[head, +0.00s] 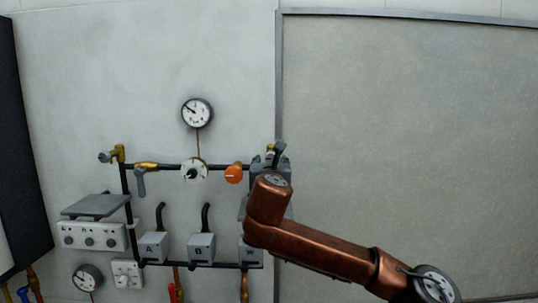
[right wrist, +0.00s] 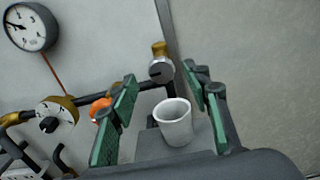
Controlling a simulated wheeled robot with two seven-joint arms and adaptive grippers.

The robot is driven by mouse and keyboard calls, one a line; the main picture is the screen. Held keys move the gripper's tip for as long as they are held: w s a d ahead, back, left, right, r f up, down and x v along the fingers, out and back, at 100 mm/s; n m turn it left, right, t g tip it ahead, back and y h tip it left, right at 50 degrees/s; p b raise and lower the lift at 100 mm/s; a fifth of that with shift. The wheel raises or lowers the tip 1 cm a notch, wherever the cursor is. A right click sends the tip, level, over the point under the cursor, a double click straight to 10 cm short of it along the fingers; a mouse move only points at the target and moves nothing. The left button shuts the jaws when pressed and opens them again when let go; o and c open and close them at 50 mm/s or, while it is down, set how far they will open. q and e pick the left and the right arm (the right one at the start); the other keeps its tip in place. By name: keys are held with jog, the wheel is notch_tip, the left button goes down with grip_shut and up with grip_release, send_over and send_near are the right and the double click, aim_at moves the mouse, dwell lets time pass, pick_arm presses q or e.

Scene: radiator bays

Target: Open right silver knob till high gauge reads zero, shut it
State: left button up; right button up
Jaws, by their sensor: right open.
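The right silver knob (right wrist: 161,70) sits on a brass fitting at the right end of the pipe in the right wrist view. In the head view it is hidden behind my right gripper (head: 271,160). In the right wrist view that gripper (right wrist: 158,76) is open, its green-padded fingers left and right of the knob in the picture; contact cannot be told. The high gauge (head: 196,112) is round and white, its needle pointing up-left; it also shows in the right wrist view (right wrist: 30,27). My left gripper is not in view.
A white cup (right wrist: 174,122) stands on a grey ledge (right wrist: 152,146) below the knob. An orange knob (head: 233,174) and white dial (head: 195,170) are left of my gripper. Another silver knob (head: 104,157) is far left. A lower gauge (head: 87,277) and levered boxes (head: 201,249) sit below.

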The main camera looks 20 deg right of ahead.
aim_at(271, 158)
jog(key=p+x, duration=0.1)
jog(key=x, duration=0.3)
jog(key=shift+d+f, duration=0.1)
jog(key=shift+w, duration=0.1)
jog(key=c, duration=0.6)
jog(key=shift+c, duration=0.6)
jog(key=c, duration=0.4)
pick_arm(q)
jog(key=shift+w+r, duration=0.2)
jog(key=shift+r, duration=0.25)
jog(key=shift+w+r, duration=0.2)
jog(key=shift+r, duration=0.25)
